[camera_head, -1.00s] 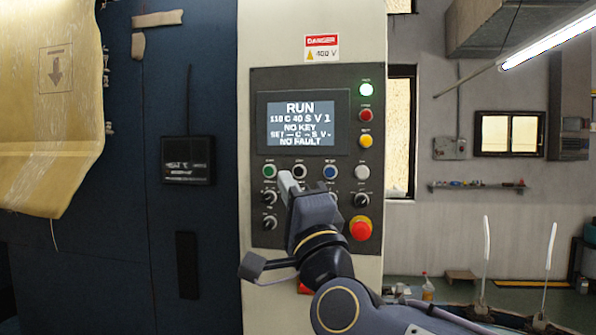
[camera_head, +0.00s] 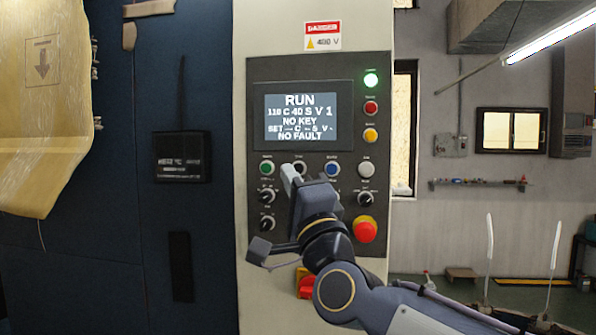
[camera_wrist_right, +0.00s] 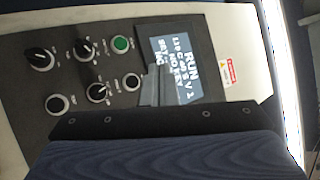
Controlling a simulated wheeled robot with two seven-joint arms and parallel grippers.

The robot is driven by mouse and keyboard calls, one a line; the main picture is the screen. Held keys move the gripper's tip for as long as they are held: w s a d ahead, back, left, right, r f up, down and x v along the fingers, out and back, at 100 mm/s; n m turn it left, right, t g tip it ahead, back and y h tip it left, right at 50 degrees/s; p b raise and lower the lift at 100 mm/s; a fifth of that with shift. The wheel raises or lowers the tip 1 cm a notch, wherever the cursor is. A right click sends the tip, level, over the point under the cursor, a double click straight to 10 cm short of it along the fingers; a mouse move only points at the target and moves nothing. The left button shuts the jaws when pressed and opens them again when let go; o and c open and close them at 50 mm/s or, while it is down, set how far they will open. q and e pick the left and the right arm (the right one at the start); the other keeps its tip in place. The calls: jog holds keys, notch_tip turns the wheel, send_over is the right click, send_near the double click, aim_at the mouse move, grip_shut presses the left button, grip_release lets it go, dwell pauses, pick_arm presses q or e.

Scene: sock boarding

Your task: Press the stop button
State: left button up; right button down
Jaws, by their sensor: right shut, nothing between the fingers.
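The control panel (camera_head: 255,100) is on the pale cabinet, its screen (camera_head: 301,118) reading RUN, NO KEY, NO FAULT. A row below holds a green button (camera_head: 267,169), a dark button with a pale ring (camera_head: 299,166), a blue button (camera_head: 332,169) and a white one (camera_head: 365,169). Their labels are too small to read, so I cannot tell which is stop. My right gripper (camera_head: 288,172) is shut and empty, its tips between the green and dark buttons. In the right wrist view the shut fingers (camera_wrist_right: 155,87) are close to the dark button (camera_wrist_right: 131,82); contact is unclear. My left gripper is out of view.
A red mushroom button (camera_head: 365,231) is at the panel's lower right, near my right arm. Black knobs (camera_head: 267,196) sit below the button row. A red-and-yellow switch (camera_head: 305,285) is lower on the cabinet, partly behind my arm. Yellowish fabric (camera_head: 40,110) hangs at left.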

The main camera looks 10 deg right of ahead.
aim_at(298, 169)
jog(key=w+d+b, duration=0.1)
jog(key=w+d, duration=0.1)
jog(key=w, duration=0.3)
jog(key=shift+w+d, duration=0.25)
jog(key=shift+w, duration=0.15)
jog(key=shift+w, duration=0.1)
dwell(1.7)
jog(key=shift+w+d+b, duration=0.1)
jog(key=shift+w+b, duration=0.2)
jog(key=shift+b, duration=0.15)
